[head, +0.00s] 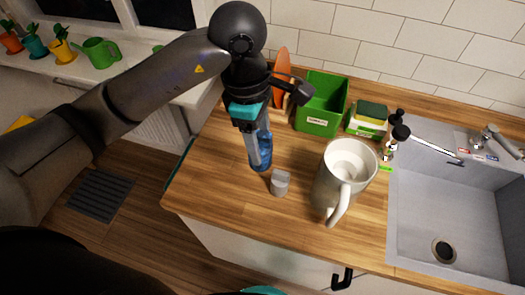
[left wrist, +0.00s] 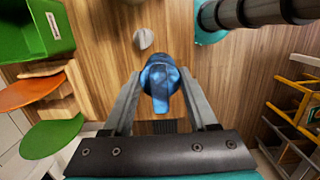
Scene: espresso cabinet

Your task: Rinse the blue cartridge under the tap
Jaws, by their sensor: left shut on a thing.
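The blue cartridge (head: 266,153) is upright at the left end of the wooden counter. My left gripper (head: 259,160) points down and is shut on it; its fingers hide part of the cartridge. In the left wrist view the cartridge (left wrist: 160,80) sits between the two fingers. I cannot tell whether its bottom touches the counter. The tap (head: 497,140) is at the far right, at the back of the grey sink (head: 440,195), well away from the cartridge. No running water shows. My right gripper is not in view.
A small grey-white cup-like piece (head: 280,183) stands just right of the cartridge. A big white jug (head: 345,175) stands between it and the sink. A green bin (head: 322,100), a sponge holder (head: 368,120) and small bottles (head: 392,145) line the back. The counter's front left is clear.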

